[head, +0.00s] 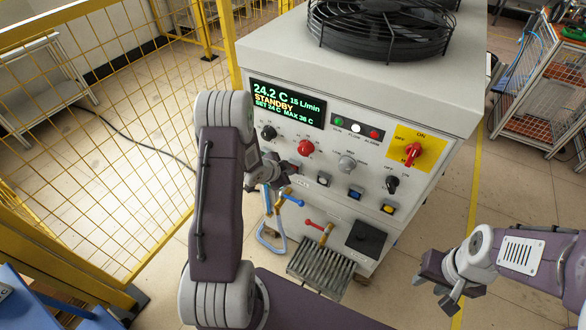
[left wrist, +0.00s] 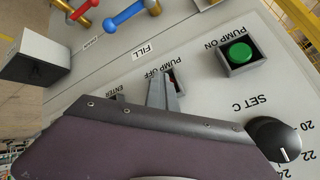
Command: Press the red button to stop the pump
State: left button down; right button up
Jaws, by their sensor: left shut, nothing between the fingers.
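The red button (left wrist: 172,77), beside the PUMP OFF label in the left wrist view, shows only as a thin red sliver behind my left gripper (left wrist: 163,88). The fingers are shut and empty, with their tips over the button. I cannot tell whether they touch it. In the head view my left gripper (head: 288,174) is at the panel's lower left and hides that button. The green PUMP ON button (left wrist: 239,53) is clear of the fingers. My right gripper (head: 440,285) hangs open and empty, away from the panel.
The display (head: 287,104) reads STANDBY, 24.2 C, 15 L/min. A red knob (head: 306,148) is above my left gripper; a SET C knob (left wrist: 276,139) is near the wrist. Valves with blue (head: 292,199) and red (head: 314,224) handles sit below. Yellow fencing (head: 90,120) is left.

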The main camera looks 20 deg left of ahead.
pick_arm(q)
jog(key=shift+s, duration=0.8)
jog(key=s+b, duration=0.1)
jog(key=s, duration=0.4)
jog(key=shift+a, duration=0.2)
dwell(0.4)
